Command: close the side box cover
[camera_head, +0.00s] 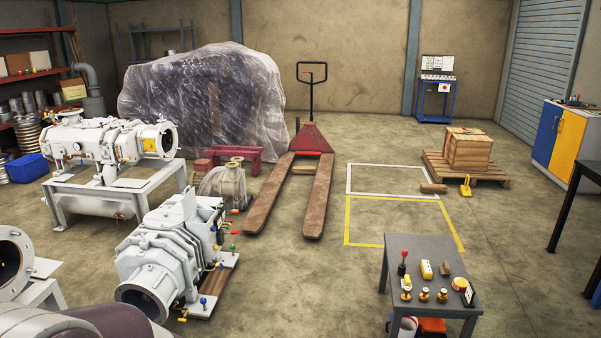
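A grey-white vacuum pump (160,252) stands on a low wooden base on the floor at the left centre, with a wide round port facing the front. Small red, green and blue knobs show along its right side. A second white pump (108,142) rests on a metal frame behind it to the left. I cannot make out a side box or its cover for certain on either pump, nor whether one is open or shut. Neither of my grippers is in view.
A grey table (432,262) with small brass and yellow parts stands at the front right. A red pallet jack (313,140) stands at the back centre. A wooden crate (468,150) sits on a pallet to the right. The floor between pump and table is clear.

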